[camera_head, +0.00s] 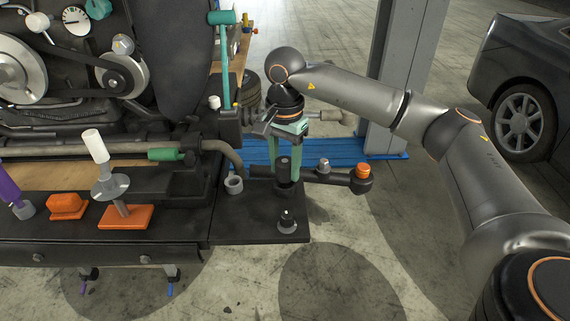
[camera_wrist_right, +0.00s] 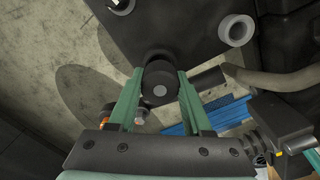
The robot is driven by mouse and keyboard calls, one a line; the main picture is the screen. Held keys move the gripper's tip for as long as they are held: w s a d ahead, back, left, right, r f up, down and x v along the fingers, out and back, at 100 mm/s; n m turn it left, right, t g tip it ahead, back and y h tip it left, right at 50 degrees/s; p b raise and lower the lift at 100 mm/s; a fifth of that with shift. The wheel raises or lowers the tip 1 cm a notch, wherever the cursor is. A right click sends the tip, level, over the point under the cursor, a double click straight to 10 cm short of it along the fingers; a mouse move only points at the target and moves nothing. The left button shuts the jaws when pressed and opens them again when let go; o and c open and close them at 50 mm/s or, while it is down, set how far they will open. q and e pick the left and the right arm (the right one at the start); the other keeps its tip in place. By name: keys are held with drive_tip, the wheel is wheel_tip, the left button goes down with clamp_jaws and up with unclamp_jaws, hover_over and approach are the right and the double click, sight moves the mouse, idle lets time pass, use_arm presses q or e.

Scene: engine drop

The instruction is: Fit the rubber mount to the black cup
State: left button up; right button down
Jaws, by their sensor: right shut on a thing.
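The rubber mount (camera_head: 284,168) looks like a dark upright cylinder. My right gripper (camera_head: 285,160) is shut on it, with a green finger on each side. In the right wrist view the mount's round end (camera_wrist_right: 160,92) shows between the fingers (camera_wrist_right: 160,84). The black cup (camera_head: 287,188) stands on the dark bench plate, directly under the mount. Its rim partly shows behind the mount in the right wrist view (camera_wrist_right: 157,54). The mount's lower end is hidden, so I cannot tell whether it is inside the cup or just above it. My left gripper is not in view.
A grey ring (camera_head: 234,184) stands left of the cup. A small black peg on a grey base (camera_head: 287,222) stands in front. A dark bar with an orange-capped end (camera_head: 362,172) reaches right of the cup. The engine (camera_head: 130,120) fills the left. The plate's front left (camera_head: 240,225) is clear.

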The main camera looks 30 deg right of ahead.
drive_tip(key=shift+f, duration=0.2)
drive_tip(key=shift+f+b, duration=0.7)
drive_tip(key=shift+f, duration=0.15)
drive_tip(key=shift+f, duration=0.15)
